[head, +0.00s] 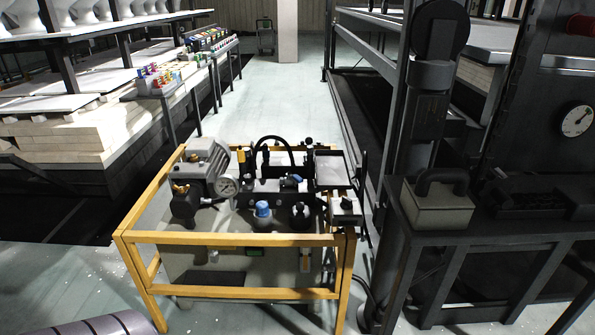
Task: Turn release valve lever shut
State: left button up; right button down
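A hydraulic unit stands inside a yellow guard frame (230,240) at the middle of the head view. A grey motor or pump (207,160) with a round gauge (228,187) sits on its left side. A blue-capped knob (263,209) stands upright near the front.
A dark bench (490,240) with a grey handled box (437,205) stands at the right, beside a dark post (405,150). Loaded kiln shelving (75,145) is at the left. A small shelf of coloured items (163,82) stands behind it. The pale floor aisle (275,100) beyond is clear.

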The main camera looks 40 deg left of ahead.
aim_at(296, 177)
jog(key=j+u, duration=0.2)
jog(key=j, duration=0.2)
jog(key=j+u, duration=0.2)
jog(key=j, duration=0.25)
jog(key=i+j+u, duration=0.15)
jog(key=j, duration=0.25)
jog(key=i+j+u, duration=0.2)
jog(key=j, duration=0.2)
jog(key=j+u, duration=0.2)
jog(key=j, duration=0.2)
jog(key=i+j+u, duration=0.2)
jog(key=j, duration=0.15)
jog(key=k, duration=0.05)
